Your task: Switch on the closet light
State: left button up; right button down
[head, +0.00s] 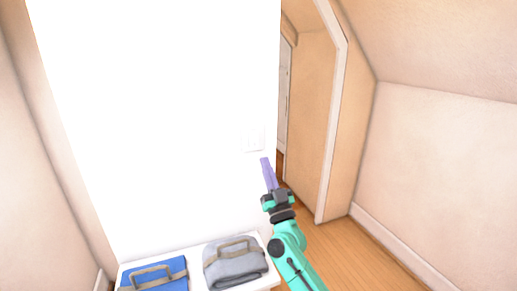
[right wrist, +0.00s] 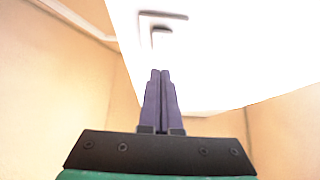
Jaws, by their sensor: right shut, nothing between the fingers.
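A pale switch plate (head: 252,143) sits on the bright white wall panel (head: 160,110), near its right edge. It is faint against the white in the head view. In the right wrist view the switch plate (right wrist: 157,30) shows as grey angled outlines above the fingertips. My right gripper (head: 265,160) has purple fingers pointing up, just below and right of the plate in the head view. In the right wrist view the right gripper (right wrist: 160,72) is shut and empty, its fingers side by side. A gap seems to lie between fingertips and plate, but contact is hard to judge. My left gripper is out of view.
A white bench (head: 200,245) stands low against the panel, with a blue folded bag (head: 170,265) and a grey folded bag (head: 236,264) on it. A doorway opening (head: 307,110) is right of the panel. Wooden floor (head: 365,250) is clear at right, under a sloped ceiling.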

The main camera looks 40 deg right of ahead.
aim_at(255, 142)
jog(key=w, duration=0.1)
jog(key=w+d+r, duration=0.1)
jog(key=w, duration=0.3)
jog(key=shift+w+d+r, duration=0.2)
jog(key=shift+d, duration=0.2)
jog(key=shift+w+d+f, duration=0.1)
jog(key=shift+w+d, duration=0.1)
jog(key=shift+w, duration=0.2)
jog(key=shift+s+a, duration=0.1)
